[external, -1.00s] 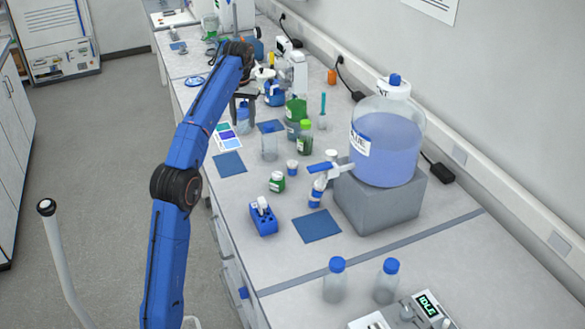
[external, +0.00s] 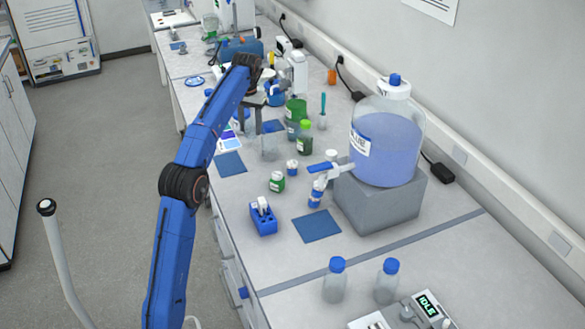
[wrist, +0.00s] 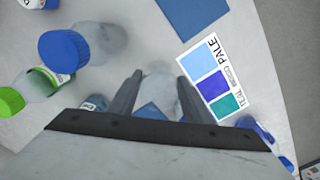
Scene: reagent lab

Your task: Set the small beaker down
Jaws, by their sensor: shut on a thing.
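The small beaker (wrist: 160,88) is clear glass and shows faintly between the two fingers of my gripper (wrist: 160,77) in the wrist view. My gripper is shut on it. A blue mat (wrist: 150,112) shows behind the beaker in that view.
A green-capped bottle (external: 305,136) and a green bottle (external: 296,110) stand to the right. A colour card (external: 232,134) lies to the left. The nearer blue mat (external: 229,163) is bare.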

